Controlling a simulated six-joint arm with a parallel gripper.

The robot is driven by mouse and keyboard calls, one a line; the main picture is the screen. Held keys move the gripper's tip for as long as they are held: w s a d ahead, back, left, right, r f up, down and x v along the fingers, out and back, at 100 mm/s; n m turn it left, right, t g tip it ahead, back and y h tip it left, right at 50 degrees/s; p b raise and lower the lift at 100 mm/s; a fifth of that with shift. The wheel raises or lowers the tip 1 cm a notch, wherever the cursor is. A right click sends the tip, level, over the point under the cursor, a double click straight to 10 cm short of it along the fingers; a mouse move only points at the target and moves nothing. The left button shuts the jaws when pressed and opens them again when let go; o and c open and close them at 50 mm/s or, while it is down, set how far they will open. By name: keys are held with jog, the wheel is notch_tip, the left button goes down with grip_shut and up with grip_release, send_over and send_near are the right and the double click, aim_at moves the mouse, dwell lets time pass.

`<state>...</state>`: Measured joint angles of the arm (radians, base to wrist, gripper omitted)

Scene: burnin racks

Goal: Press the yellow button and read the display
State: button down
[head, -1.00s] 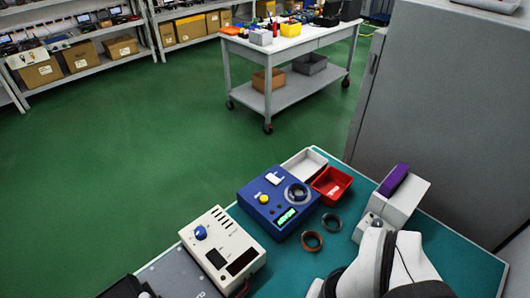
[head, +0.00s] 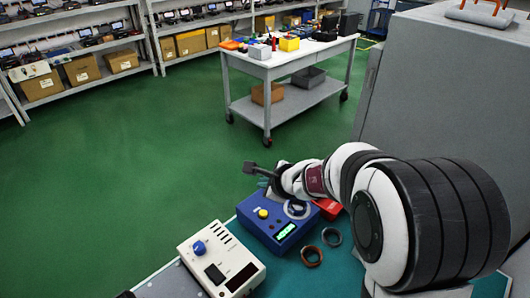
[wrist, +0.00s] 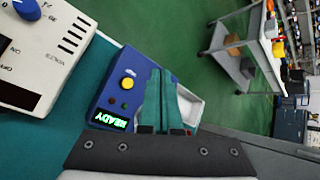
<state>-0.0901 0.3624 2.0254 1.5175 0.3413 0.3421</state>
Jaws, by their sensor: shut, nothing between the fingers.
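The blue box (head: 262,222) stands on the teal table top, with a round yellow button (head: 263,213) on its top face. Its small display (head: 285,231) glows green. In the wrist view the display (wrist: 110,120) reads READY, and the yellow button (wrist: 127,83) is unobstructed. My gripper (wrist: 158,78) has teal fingers that are shut and empty. In the wrist view they overlap the right part of the box, to the right of the button. In the head view my gripper (head: 262,182) is above the box's far edge, apart from the button.
A cream device (head: 221,259) with a blue knob stands left of the blue box. A brown ring (head: 312,257) and a dark grey ring (head: 331,237) lie on the table to the right. A red tray (head: 328,208) is partly behind my arm. A grey cabinet (head: 440,110) rises behind.

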jog(key=shift+w+d+f+m, duration=0.25)
jog(key=shift+w+f+m, duration=0.15)
jog(key=shift+f, duration=0.05)
send_over(266, 218)
jog(key=shift+f, duration=4.4)
jog(key=shift+f, duration=0.4)
jog(key=shift+f, duration=0.45)
jog(key=shift+r, duration=0.85)
